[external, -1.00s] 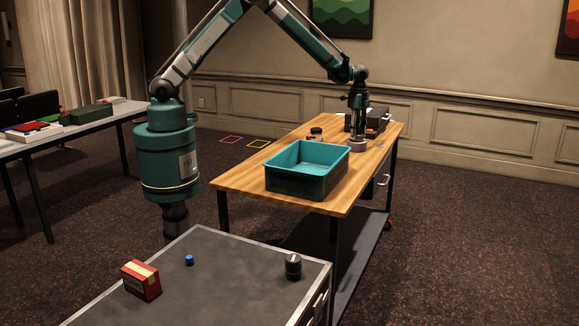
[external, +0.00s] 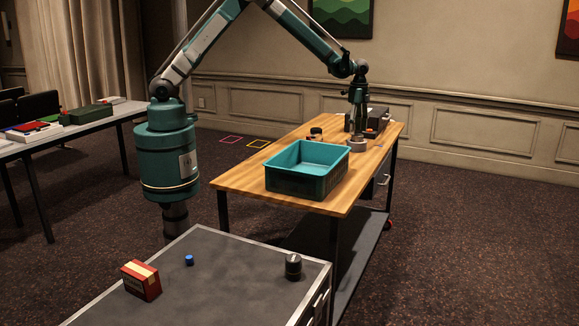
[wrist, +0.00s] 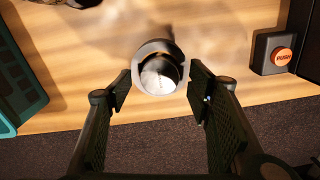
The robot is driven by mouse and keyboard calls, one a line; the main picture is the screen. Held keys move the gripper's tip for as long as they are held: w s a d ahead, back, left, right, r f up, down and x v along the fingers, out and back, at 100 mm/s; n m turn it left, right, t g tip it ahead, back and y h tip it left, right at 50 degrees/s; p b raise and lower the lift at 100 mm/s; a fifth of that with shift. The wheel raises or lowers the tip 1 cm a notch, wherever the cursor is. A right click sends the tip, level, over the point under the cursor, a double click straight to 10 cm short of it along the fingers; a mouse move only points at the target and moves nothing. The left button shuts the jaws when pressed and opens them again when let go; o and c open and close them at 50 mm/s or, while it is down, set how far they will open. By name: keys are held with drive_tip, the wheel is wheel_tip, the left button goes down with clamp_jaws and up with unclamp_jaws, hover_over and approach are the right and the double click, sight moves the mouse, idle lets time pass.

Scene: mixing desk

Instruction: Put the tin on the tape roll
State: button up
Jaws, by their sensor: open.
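The tin (wrist: 160,74), a short dark cylinder with a silvery top, shows between my fingers in the wrist view. It appears to sit upright on the tape roll (wrist: 141,80), whose pale grey rim shows around it. In the external view the grey tape roll (external: 357,147) lies at the far end of the wooden desk, under my gripper (external: 357,133). In the wrist view my gripper (wrist: 158,85) is open, with a finger apart from the tin on each side. The exact contact between tin and roll is partly hidden.
A teal bin (external: 307,183) stands on the desk nearer the camera. A box with an orange push button (wrist: 285,57) is right of the tin in the wrist view. Small dark items (external: 315,133) lie left of my gripper.

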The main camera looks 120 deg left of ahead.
sight(356, 135)
wheel_tip(356, 135, up, 9)
drive_tip(key=shift+r, duration=0.2)
idle(0.3)
idle(0.5)
drive_tip(key=s+d+r+t, duration=0.1)
drive_tip(key=s+d+r, duration=0.3)
drive_tip(key=d+r, duration=0.45)
drive_tip(key=s+d+r+n+t+y, duration=0.1)
drive_tip(key=s+d+r, duration=0.35)
drive_tip(key=d, duration=0.75)
drive_tip(key=s+d+r+t, duration=0.1)
drive_tip(key=s+d+r, duration=0.2)
drive_tip(key=d+r, duration=0.6)
drive_tip(key=s+d+f+t, duration=0.2)
drive_tip(key=s+d, duration=0.8)
drive_tip(key=s, duration=0.2)
drive_tip(key=s+d+f+n+t+h, duration=0.1)
drive_tip(key=s+d+t, duration=0.1)
drive_tip(key=s+d, duration=0.9)
drive_tip(key=shift+s+f, duration=0.35)
drive_tip(key=shift+s, duration=0.25)
